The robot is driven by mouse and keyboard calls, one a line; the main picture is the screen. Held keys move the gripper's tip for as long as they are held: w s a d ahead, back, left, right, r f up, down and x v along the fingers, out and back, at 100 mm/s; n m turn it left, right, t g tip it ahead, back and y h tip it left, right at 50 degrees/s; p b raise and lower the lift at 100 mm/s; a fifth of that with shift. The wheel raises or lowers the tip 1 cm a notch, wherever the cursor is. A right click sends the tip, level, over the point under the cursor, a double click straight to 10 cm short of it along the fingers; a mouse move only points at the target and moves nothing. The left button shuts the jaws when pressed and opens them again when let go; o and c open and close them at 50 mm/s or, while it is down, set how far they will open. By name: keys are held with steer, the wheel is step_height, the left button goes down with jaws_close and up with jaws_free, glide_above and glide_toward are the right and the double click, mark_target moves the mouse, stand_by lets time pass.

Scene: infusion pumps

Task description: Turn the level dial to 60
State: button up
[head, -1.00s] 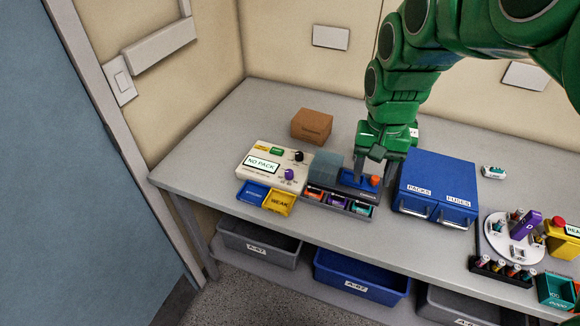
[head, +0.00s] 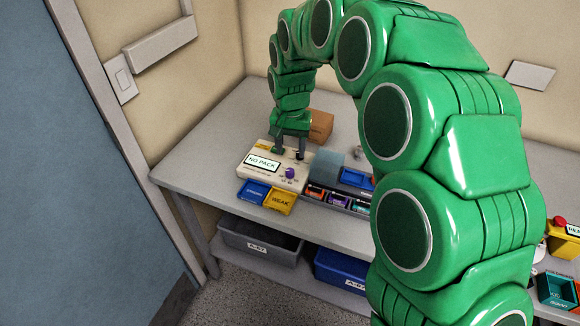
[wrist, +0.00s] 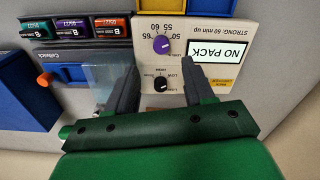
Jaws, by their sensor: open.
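The cream tester panel (head: 262,176) carries a purple level dial (head: 290,173), a black knob and a "NO PACK" display (head: 262,163). In the wrist view the panel is upside down. The purple dial (wrist: 162,45) has marks including 50, 55 and 60 around it; its exact setting is hard to read. The black knob (wrist: 161,84) lies between my fingers as seen there. My gripper (head: 289,154) is above the back of the panel, pointing down. In the wrist view my gripper (wrist: 159,65) is open, its fingers apart and empty, with the purple dial just beyond the fingertips.
A brown box (head: 320,127) stands behind the panel. A translucent cover (head: 326,165) and a blue part (head: 356,178) are to its right. A blue tray (head: 252,191) and a yellow "WEAK" tray (head: 280,203) sit in front. My arm hides much of the right side.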

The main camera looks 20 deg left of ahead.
mark_target(290, 170)
steer(key=shift+a+f, duration=0.1)
steer(key=shift+f, duration=3.85)
jaws_close()
